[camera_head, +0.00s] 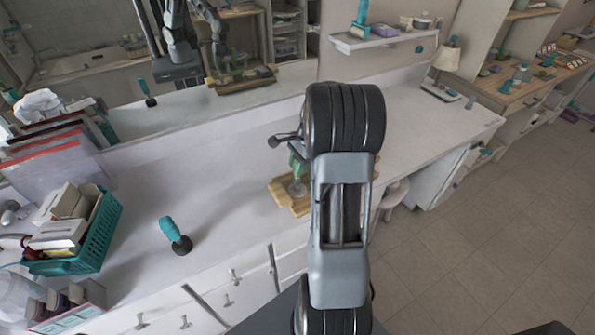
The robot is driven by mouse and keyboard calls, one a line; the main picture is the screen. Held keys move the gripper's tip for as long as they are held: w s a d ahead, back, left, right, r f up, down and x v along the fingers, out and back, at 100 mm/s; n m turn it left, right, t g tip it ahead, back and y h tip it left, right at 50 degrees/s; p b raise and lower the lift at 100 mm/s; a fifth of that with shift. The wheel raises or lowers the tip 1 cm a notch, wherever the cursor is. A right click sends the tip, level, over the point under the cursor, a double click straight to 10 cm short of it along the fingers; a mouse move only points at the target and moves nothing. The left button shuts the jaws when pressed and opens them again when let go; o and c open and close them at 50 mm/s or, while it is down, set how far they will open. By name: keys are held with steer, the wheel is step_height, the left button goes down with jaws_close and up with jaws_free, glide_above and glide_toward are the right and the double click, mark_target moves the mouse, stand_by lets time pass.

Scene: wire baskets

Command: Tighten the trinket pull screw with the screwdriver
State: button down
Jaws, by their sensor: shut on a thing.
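My gripper (285,140) shows only as a dark part left of my arm, which hides most of it. It is shut on a green-handled tool (297,166), which looks like the screwdriver, held roughly upright. The tool is over a light wooden piece (283,194) on the white counter. A clear, glassy shape shows below the handle. My arm covers the right side of the wooden piece. I cannot make out the pull screw or whether the tool's tip touches it. The mirror shows my arm and green shapes over a wooden piece.
A teal and black object (172,230) stands on the counter (225,185) to the left. A teal basket (98,238) of boxes is at far left. A lamp (447,58) stands at the right end. The counter between the teal object and wooden piece is clear.

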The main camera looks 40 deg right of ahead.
steer(key=shift+r+p, duration=0.75)
stand_by(0.4)
steer(key=shift+s+r+p, duration=0.1)
steer(key=shift+r+p, duration=2.7)
steer(key=shift+r, duration=0.6)
steer(key=c, duration=1.4)
jaws_free()
jaws_close()
